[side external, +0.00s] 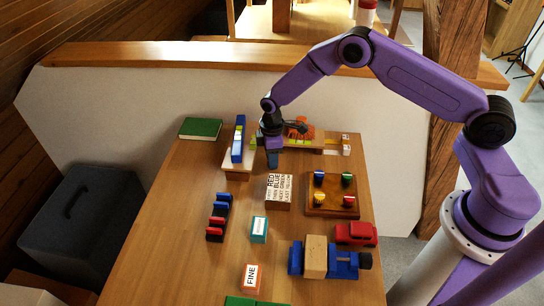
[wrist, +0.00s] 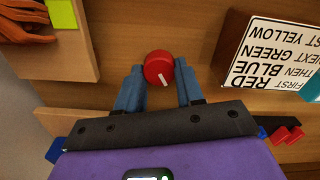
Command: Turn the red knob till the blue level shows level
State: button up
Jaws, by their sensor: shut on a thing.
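The red knob (wrist: 158,68), round with a white mark on its top, sits between the two fingertips in the wrist view. My gripper (wrist: 160,76) is shut on it, one finger on each side. In the side view my gripper (side external: 272,161) points down at the table and the knob is hidden there. The blue level (side external: 238,140), a long blue bar with a pale face, stands on a wooden support just left of my gripper. Its bubble is too small to read. A blue piece (wrist: 55,150) at the lower left of the wrist view may be its end.
A card block with printed colour words (side external: 279,190) stands close in front of my gripper. A board with coloured knobs (side external: 332,195) is to the right. A green book (side external: 200,129) lies at the back left.

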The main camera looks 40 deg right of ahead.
jog(key=shift+m, duration=2.5)
jog(key=o, duration=1.1)
jog(key=shift+c, duration=0.2)
notch_tip(320, 180, up, 17)
jog(key=shift+r, duration=0.2)
